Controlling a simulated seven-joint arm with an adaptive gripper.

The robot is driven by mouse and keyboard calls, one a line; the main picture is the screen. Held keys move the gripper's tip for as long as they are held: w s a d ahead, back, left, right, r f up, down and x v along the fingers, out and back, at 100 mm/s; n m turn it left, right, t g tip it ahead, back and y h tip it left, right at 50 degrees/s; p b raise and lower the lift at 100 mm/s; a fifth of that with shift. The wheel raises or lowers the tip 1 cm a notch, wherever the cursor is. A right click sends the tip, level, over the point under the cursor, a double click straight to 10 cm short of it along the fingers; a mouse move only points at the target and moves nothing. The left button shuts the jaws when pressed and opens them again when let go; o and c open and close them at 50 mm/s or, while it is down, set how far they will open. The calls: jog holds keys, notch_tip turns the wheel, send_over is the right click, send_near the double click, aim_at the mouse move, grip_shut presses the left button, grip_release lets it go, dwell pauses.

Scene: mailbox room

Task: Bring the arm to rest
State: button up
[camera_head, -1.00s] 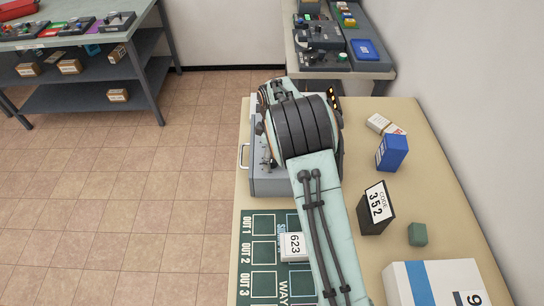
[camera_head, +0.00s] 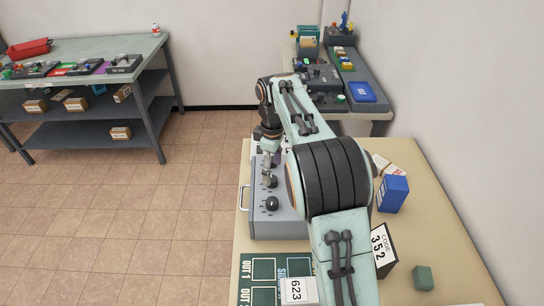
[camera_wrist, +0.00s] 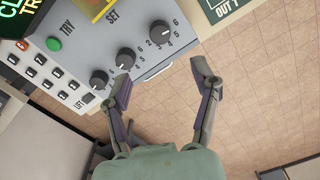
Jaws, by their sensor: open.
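My gripper (camera_wrist: 160,80) is open and empty in the wrist view, its two fingers spread apart. The left finger is near the dials of a grey control box (camera_wrist: 165,45). The right finger is over the tiled floor beyond the box edge. In the head view my gripper (camera_head: 268,170) shows small beside my arm, over the top of the grey control box (camera_head: 280,225). My forearm and elbow hide the right part of the box.
On the wooden table (camera_head: 450,240) stand a blue box (camera_head: 392,194), a dark box labelled 352 (camera_head: 383,248) and a green cube (camera_head: 423,278). A white 623 box (camera_head: 298,290) rests on the green mat (camera_head: 262,268). Floor at left is clear.

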jog(key=shift+d, duration=0.1)
jog(key=s+d+r+t, duration=0.2)
jog(key=d+r, duration=0.1)
jog(key=r, duration=0.7)
jog(key=s+d+r+m+y, duration=0.1)
jog(key=s+d+r+m, duration=0.2)
jog(key=s, duration=0.5)
jog(key=s+f+m+g, duration=0.1)
jog(key=s+f+m, duration=0.3)
jog(key=s, duration=0.7)
jog(key=s+d+f+m+g, duration=0.1)
jog(key=s+f+m, duration=0.4)
jog(key=s, duration=0.7)
jog(key=shift+d+f, duration=0.2)
jog(key=shift+f, duration=0.4)
jog(key=shift+w, duration=0.1)
